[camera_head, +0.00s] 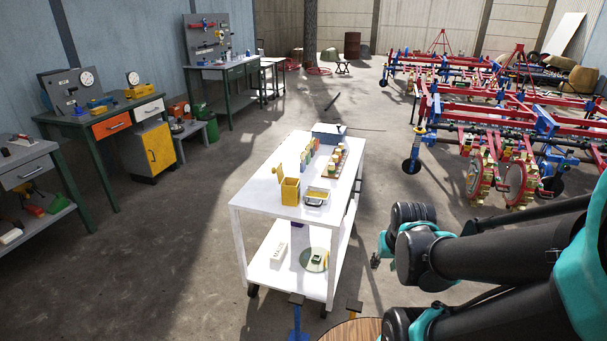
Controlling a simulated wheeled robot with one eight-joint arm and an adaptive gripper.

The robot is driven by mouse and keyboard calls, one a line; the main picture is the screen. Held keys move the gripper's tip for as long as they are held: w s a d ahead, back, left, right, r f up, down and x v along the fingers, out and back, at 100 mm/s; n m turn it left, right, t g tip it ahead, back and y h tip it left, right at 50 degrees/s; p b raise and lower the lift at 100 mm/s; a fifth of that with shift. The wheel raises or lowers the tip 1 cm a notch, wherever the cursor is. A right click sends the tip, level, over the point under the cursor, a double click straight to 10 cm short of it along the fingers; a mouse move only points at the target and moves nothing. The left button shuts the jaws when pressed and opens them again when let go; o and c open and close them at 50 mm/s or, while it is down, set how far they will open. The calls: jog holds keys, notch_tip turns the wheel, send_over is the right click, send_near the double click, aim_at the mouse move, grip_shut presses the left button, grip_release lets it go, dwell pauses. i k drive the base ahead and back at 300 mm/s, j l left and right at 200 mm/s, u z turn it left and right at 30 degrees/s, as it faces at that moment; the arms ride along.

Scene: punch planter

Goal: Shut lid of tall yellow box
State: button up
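The tall yellow box (290,191) stands upright on the near left part of the white cart's top (261,192). Its yellow lid (279,174) is open and stands up at the box's left rear side, with a small knob near its tip. My arm comes in from the right edge of the view. Its dark rounded end (414,244) is to the right of the cart, well apart from the box. My gripper's fingers cannot be made out clearly there, so whether it is open or shut does not show.
A metal tray (316,196) with yellow contents sits just right of the box. Several small colored items and a grey-blue case (328,133) stand farther back on the cart. Workbenches line the left wall, and red farm machinery (500,130) fills the right. Floor left of the cart is clear.

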aim_at(279, 171)
jog(key=j+z, duration=0.35)
jog(key=z, duration=0.15)
jog(key=j+z, duration=0.5)
jog(key=j, duration=0.85)
jog(key=k+j, duration=0.15)
jog(key=j, duration=1.55)
jog(key=j+u, duration=0.2)
jog(key=j, duration=0.25)
jog(key=j+u, duration=0.15)
jog(key=u, duration=0.25)
jog(key=j+u, duration=0.15)
jog(key=u, duration=0.2)
